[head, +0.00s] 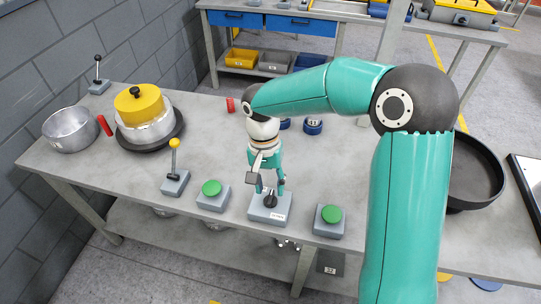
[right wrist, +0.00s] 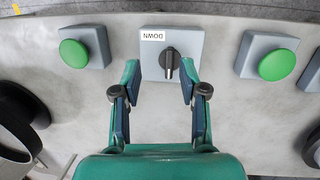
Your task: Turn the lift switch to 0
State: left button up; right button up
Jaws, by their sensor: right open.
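The lift switch (head: 258,213) is a grey box with a black rotary knob (head: 270,201), near the front edge of the table. In the right wrist view the box (right wrist: 192,38) carries a white label reading DOWN, seen upside down. Its knob (right wrist: 170,64) has its ridge lying roughly up and down in that picture. My right gripper (head: 270,187) is open above the switch. In the right wrist view its fingertips (right wrist: 160,72) lie on either side of the knob, the right one nearer, with no clear contact. My left gripper is not in view.
Green buttons on grey boxes stand left (head: 211,188) and right (head: 331,214) of the switch. A yellow-knobbed lever (head: 174,160) is further left. A metal bowl (head: 70,130), a yellow-topped pot (head: 140,105) and a dark round pan (head: 478,170) also stand on the table.

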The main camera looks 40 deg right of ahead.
notch_tip(320, 180, up, 8)
jog(key=t, duration=0.2)
send_over(270, 197)
notch_tip(270, 197, down, 17)
jog(key=shift+r+p, duration=0.1)
jog(key=shift+p, duration=0.35)
jog(key=shift+c, duration=0.4)
grip_shut()
